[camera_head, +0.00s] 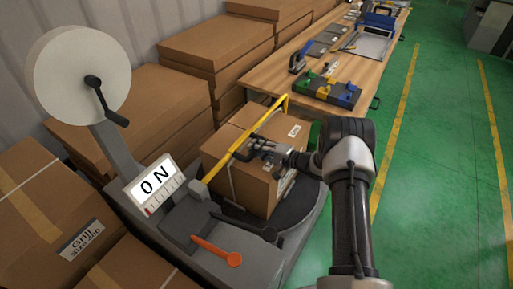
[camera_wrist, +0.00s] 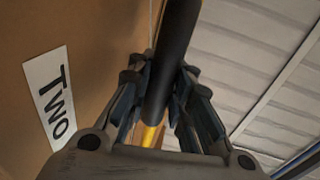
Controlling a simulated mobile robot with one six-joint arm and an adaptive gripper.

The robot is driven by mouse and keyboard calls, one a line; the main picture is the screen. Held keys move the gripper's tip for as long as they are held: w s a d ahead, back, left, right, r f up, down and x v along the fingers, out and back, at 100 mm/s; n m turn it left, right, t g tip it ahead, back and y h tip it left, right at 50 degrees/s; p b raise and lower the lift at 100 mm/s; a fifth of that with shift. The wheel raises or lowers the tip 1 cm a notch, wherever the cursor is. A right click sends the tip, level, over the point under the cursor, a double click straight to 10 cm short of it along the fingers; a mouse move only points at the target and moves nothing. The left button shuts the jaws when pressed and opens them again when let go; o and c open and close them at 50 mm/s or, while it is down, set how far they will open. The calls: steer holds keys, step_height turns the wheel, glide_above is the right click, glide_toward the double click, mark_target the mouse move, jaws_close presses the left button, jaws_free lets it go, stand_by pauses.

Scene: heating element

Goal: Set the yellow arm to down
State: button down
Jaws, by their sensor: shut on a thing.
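The yellow arm (camera_head: 237,146) runs from the grey machine's panel, slanting across the front of a cardboard box to a bent end above it. My gripper (camera_head: 258,150) is at the arm's middle, in front of the box. In the wrist view my gripper's fingers (camera_wrist: 158,105) are closed around a dark round bar (camera_wrist: 175,60). A yellow piece (camera_wrist: 151,136) shows just below that bar, between the fingers. The bar appears to be part of the yellow arm; the exact contact is partly hidden.
The box (camera_head: 262,190) stands on a dark turntable (camera_head: 300,205). Boxes stand left; a wooden workbench (camera_head: 262,74) is behind. Green floor at right is clear.

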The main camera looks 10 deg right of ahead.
steer(key=c, duration=1.6)
jaws_free()
steer(key=shift+s+d, duration=0.2)
steer(key=shift+d, duration=0.05)
steer(key=shift+o, duration=0.8)
steer(key=shift+w+a, duration=0.1)
steer(key=shift+a, duration=0.05)
steer(key=v, duration=1.2)
